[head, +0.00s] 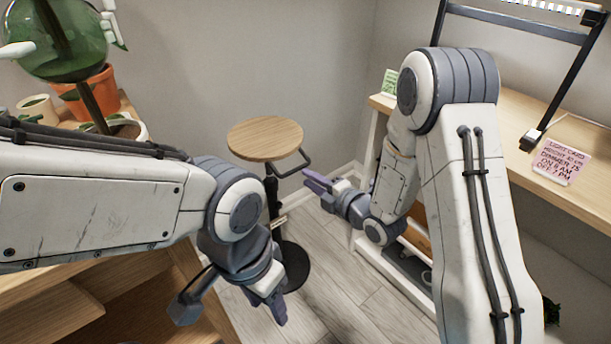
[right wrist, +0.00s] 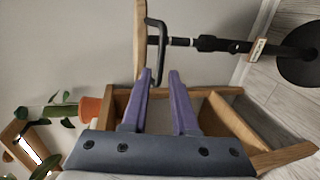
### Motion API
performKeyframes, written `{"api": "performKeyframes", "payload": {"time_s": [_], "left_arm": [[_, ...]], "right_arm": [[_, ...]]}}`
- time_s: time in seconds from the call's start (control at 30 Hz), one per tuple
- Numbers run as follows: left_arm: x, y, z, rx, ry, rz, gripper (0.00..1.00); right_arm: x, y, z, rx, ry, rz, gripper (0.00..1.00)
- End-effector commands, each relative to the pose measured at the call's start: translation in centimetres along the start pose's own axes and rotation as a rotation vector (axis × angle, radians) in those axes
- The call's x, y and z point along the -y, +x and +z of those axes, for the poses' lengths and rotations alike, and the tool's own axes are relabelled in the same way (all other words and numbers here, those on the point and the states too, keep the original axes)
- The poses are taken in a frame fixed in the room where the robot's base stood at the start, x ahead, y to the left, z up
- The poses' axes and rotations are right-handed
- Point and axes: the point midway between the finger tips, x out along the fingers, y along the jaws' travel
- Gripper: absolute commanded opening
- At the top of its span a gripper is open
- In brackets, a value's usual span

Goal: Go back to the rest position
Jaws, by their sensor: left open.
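My left gripper (head: 231,308) is at the lower middle of the head view, pointing down, with its fingers apart and nothing between them. My right gripper (head: 318,181) is further back, pointing left beside the stool. In the right wrist view its two purple fingers (right wrist: 159,74) are apart. The stool's dark bent handle (right wrist: 155,45) appears beyond and partly between these fingertips; I see no grip on it. The round wooden-topped stool (head: 265,138) stands upright on the floor between my arms.
A plant shelf with an orange pot (head: 90,92) and a green glass globe (head: 62,45) is at the left. At the right is a wooden desk (head: 515,150) with a pink card (head: 560,162), a green card (head: 389,82) and a black lamp frame (head: 515,22). Grey floor shows between.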

Motion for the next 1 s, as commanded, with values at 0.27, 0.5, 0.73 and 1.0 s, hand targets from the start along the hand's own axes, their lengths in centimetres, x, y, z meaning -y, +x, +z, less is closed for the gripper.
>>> {"api": "performKeyframes", "payload": {"time_s": [0.27, 0.5, 0.73, 1.0], "left_arm": [[0.0, 0.0, 0.0, 0.000, 0.000, 0.000, 0.50], [0.0, 0.0, 0.0, 0.000, 0.000, 0.000, 0.50], [0.0, 0.0, 0.0, 0.000, 0.000, 0.000, 0.50], [0.0, 0.0, 0.0, 0.000, 0.000, 0.000, 0.50]], "right_arm": [[0.0, 0.0, 0.0, 0.000, 0.000, 0.000, 0.27], [-0.2, 0.2, -0.4, 0.002, 0.025, -0.032, 0.27], [-0.7, -0.7, -3.0, 0.090, 0.277, -0.290, 0.27], [-0.8, -7.9, -8.1, 0.372, 0.757, -0.627, 0.27]]}}
